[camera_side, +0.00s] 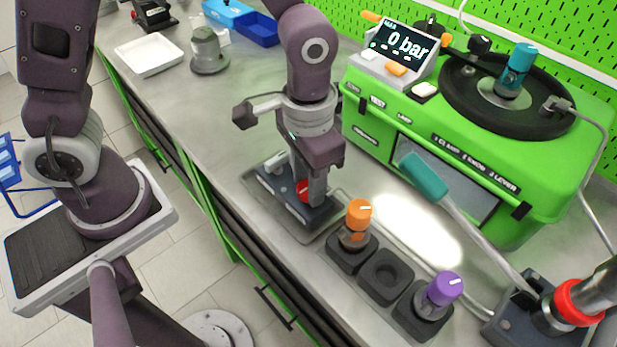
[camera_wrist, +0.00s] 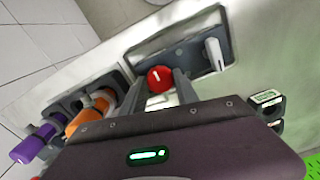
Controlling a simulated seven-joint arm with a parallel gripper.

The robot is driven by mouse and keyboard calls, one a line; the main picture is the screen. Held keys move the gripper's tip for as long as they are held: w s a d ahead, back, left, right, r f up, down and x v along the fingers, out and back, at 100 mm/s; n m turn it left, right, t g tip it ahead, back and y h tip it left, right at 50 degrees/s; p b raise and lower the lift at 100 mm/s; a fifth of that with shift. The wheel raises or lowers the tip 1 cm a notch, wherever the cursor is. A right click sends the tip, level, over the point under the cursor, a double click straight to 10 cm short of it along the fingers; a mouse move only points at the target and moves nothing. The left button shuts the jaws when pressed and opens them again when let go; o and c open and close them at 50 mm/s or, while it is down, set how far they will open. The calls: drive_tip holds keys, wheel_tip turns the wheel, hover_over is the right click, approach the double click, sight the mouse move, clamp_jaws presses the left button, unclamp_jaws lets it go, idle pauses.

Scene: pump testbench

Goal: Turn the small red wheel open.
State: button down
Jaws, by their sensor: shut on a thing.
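The small red wheel (camera_side: 303,189) sits on a dark base plate (camera_side: 264,187) on the bench, partly hidden by my fingers in the side view. In the wrist view the red wheel (camera_wrist: 160,78) has a white mark on its top, pointing roughly up the picture. My gripper (camera_side: 308,192) points down over the plate. In the wrist view its two fingers (camera_wrist: 160,82) stand on either side of the wheel, and it is shut on the wheel. A white lever (camera_wrist: 214,54) stands on the same plate beside the wheel.
An orange knob (camera_side: 358,214) and a purple knob (camera_side: 444,288) stand in dark holders with an empty holder (camera_side: 386,277) between them. A green machine (camera_side: 480,150) stands behind; its display (camera_side: 405,46) reads 0 bar. A teal-handled lever (camera_side: 423,178) slants at the right.

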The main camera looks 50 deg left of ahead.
idle(0.4)
drive_tip(key=c, duration=0.9)
unclamp_jaws()
drive_tip(key=shift+r, duration=0.1)
wheel_tip(320, 180, up, 6)
drive_tip(key=shift+r, duration=0.45)
